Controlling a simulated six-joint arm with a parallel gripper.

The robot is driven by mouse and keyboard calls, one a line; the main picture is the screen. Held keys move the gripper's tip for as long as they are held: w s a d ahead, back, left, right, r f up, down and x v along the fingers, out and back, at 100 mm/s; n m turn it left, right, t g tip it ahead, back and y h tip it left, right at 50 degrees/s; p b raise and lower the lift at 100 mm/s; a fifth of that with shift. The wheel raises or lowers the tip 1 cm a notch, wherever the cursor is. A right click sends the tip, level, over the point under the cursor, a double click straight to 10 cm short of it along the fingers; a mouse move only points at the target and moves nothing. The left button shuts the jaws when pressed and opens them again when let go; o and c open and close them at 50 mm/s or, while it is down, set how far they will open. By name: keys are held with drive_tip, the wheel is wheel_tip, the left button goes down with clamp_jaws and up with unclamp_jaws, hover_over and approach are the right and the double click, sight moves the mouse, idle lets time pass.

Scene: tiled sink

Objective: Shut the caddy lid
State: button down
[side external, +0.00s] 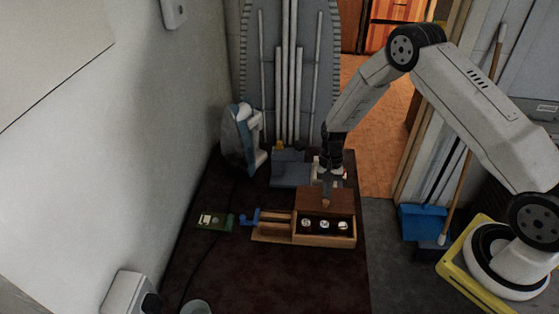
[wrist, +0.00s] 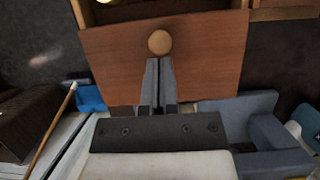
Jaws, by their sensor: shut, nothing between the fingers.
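The caddy (side external: 325,241) is a wooden box on the dark counter, with three round pale items in its open compartment. Its reddish-brown lid (side external: 312,198) is raised at the back edge of the box, and the compartment is uncovered. In the wrist view the lid (wrist: 205,65) fills the upper middle, with a round wooden knob (wrist: 159,42) on it. My gripper (wrist: 160,62) is shut and empty, its fingertips right at the knob; I cannot tell whether they touch it. In the side view my gripper (side external: 326,180) points down at the lid.
A blue-grey object (side external: 290,173) stands behind the caddy, near an iron (side external: 241,139). A wooden piece with a blue end (side external: 250,217) and a green item (side external: 214,221) lie to the left. A cup (side external: 196,307) is in front. Counter front is mostly clear.

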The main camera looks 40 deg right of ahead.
sight(326, 211)
drive_tip(key=s+a, duration=0.6)
drive_tip(key=shift+s+a, duration=0.1)
drive_tip(key=shift+s, duration=0.05)
idle(0.4)
drive_tip(key=shift+w+d, duration=0.4)
drive_tip(key=w+d, duration=0.2)
drive_tip(key=shift+w+d+r, duration=0.2)
drive_tip(key=shift+w+r, duration=0.1)
drive_tip(key=shift+r, duration=0.05)
drive_tip(key=v, duration=0.9)
drive_tip(key=shift+r, duration=0.2)
